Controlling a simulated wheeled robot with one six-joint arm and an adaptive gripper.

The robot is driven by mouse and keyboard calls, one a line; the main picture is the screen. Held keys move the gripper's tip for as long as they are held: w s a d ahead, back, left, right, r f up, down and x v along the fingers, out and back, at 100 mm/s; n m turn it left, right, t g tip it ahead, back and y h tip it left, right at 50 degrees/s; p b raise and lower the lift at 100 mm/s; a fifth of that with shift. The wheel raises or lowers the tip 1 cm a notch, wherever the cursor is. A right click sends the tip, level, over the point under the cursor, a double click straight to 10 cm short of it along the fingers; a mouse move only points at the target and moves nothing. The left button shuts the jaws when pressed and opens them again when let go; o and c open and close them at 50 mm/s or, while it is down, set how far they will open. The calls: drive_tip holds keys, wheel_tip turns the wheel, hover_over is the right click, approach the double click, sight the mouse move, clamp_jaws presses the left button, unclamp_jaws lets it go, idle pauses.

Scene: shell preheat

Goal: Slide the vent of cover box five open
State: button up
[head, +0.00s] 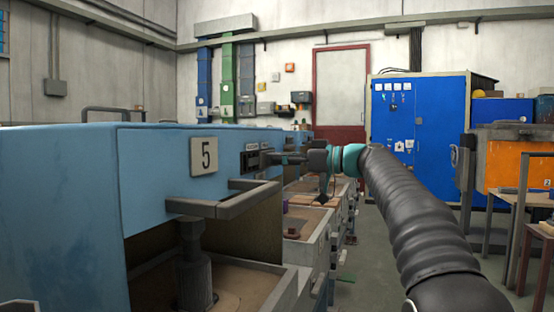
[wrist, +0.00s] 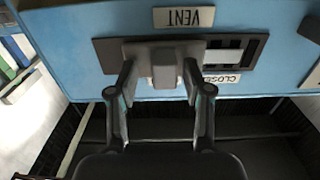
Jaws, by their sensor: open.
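Cover box five is the light blue box (head: 60,190) with a "5" plate (head: 203,155) on its front, at the left of the head view. Its vent (head: 250,161) is a dark plate on the same face, and it fills the top of the wrist view (wrist: 108,55). The vent's grey knob (wrist: 164,66) stands out from the plate. My gripper (wrist: 160,78) is open, one finger on each side of the knob; I cannot tell if either touches it. In the head view my gripper (head: 285,158) reaches the vent from the right.
An upside-down "VENT" label (wrist: 184,17) and a partly hidden "CLOSED" label (wrist: 224,78) flank the vent plate. A grey bar handle (head: 235,204) sticks out below the vent. Lower boxes (head: 316,240) stand behind.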

drive_tip(key=v, duration=1.1)
drive_tip(key=shift+d, duration=0.1)
